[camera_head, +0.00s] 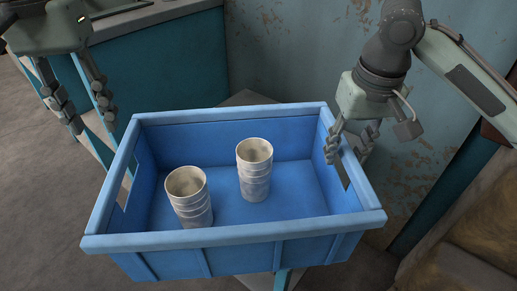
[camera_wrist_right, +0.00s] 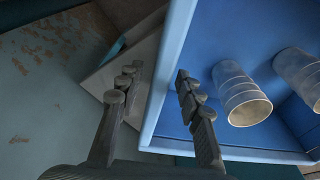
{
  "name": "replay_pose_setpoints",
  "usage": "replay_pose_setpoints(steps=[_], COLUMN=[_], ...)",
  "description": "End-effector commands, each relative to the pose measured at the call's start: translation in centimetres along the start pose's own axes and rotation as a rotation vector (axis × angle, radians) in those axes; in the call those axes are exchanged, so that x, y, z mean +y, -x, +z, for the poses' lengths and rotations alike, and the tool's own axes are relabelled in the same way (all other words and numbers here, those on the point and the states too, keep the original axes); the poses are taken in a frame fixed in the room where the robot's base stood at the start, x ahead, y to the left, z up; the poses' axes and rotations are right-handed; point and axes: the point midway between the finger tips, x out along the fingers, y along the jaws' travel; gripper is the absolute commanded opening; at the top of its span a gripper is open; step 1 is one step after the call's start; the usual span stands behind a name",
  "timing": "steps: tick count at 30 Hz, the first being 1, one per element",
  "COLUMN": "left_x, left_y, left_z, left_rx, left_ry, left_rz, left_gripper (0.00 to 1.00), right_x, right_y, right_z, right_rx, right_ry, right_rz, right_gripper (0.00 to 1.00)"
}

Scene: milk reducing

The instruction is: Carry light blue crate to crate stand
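The light blue crate (camera_head: 210,238) is upright in the middle of the head view, with an opening in each side wall. Two whitish cup-like stacks (camera_head: 188,195) (camera_head: 254,170) stand inside it. My right gripper (camera_head: 348,155) is at the crate's right wall, one finger inside and one outside. In the right wrist view the crate's rim (camera_wrist_right: 166,70) runs between the fingers (camera_wrist_right: 156,76), with a gap beside the outer finger, so the gripper is open. My left gripper (camera_head: 84,115) is open and empty, above and outside the crate's left wall. The crate's underside is hidden.
A grey-topped support (camera_head: 245,98) shows behind the crate, and a teal leg (camera_head: 283,279) shows below it. A teal counter (camera_head: 165,60) stands at the back left. A worn, rusty blue panel (camera_head: 290,50) is behind. Brown floor (camera_head: 45,220) is open at left.

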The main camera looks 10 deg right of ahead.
Motion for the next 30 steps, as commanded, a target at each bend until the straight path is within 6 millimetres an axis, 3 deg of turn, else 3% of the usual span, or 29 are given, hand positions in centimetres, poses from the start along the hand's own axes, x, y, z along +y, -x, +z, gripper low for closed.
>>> replay_pose_setpoints(steps=[8, 21, 30], left_x=[0.0, 0.0, 0.0], left_y=[0.9, 0.9, 0.9], left_z=[0.0, 0.0, 0.0], left_rx=[-0.001, 0.000, 0.000], left_ry=[0.000, 0.000, 0.000], left_rz=[0.000, 0.000, 0.000], left_gripper=[0.36, 0.36, 0.36], right_x=[0.0, 0.1, 0.0], right_y=[1.1, 9.0, 11.8], right_z=[-0.1, -0.1, 0.0], right_rx=[0.004, 0.007, 0.002], right_ry=[0.000, -0.001, 0.000], right_rz=[0.001, 0.001, 0.001], right_gripper=[0.36, 0.36, 0.36])
